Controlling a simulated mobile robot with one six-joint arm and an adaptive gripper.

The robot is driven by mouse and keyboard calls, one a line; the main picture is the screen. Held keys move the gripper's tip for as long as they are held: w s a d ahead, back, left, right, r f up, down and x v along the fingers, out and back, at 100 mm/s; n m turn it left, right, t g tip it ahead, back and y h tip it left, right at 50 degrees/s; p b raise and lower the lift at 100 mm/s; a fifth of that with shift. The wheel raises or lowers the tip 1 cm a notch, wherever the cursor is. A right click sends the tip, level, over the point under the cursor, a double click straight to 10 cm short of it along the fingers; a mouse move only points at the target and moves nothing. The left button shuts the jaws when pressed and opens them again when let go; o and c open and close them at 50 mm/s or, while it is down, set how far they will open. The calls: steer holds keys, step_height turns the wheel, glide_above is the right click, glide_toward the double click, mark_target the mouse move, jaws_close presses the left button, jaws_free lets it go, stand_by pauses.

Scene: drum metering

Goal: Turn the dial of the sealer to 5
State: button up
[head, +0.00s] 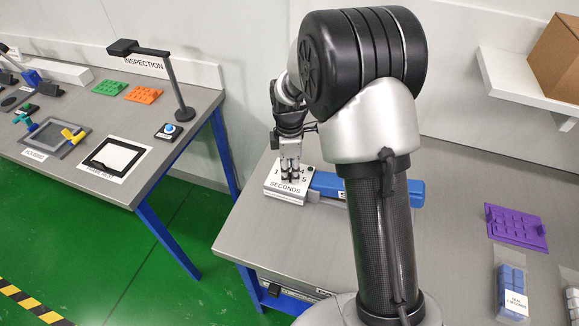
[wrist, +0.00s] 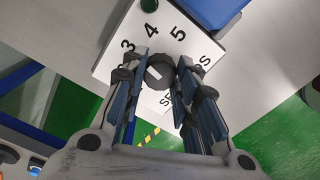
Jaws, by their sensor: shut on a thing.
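The sealer has a white dial panel (head: 286,193) marked SECONDS at its left end and a blue arm (head: 385,190) extending right. In the wrist view the panel (wrist: 205,47) shows the numbers 3, 4 and 5. The round dark dial (wrist: 160,72) sits between my fingertips, with a short white mark on its left part. The mark seems to slant towards the 3 side, but I cannot tell its exact setting. My gripper (head: 290,168) points down over the panel and is shut on the dial, also seen in the wrist view (wrist: 161,75). Fingers hide the lower numbers.
A green round button or lamp (wrist: 150,7) is on the panel's far edge. A purple tray (head: 516,226) and a bag of blue pieces (head: 510,290) lie at the right of the bench. The inspection bench (head: 150,105) stands left, across a green-floored gap.

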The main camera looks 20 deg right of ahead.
steer(key=m+p, duration=0.1)
steer(key=m, duration=0.2)
steer(key=shift+r+m+p, duration=0.1)
steer(key=shift+m+p, duration=0.2)
steer(key=shift+p, duration=0.1)
steer(key=m+p, duration=0.1)
steer(key=m, duration=0.2)
steer(key=shift+m, duration=0.3)
steer(key=m+p, duration=0.1)
steer(key=m, duration=0.2)
steer(key=shift+m, duration=0.3)
steer(key=shift+m+p, duration=0.55)
steer(key=shift+m, duration=1.05)
steer(key=o, duration=1.1)
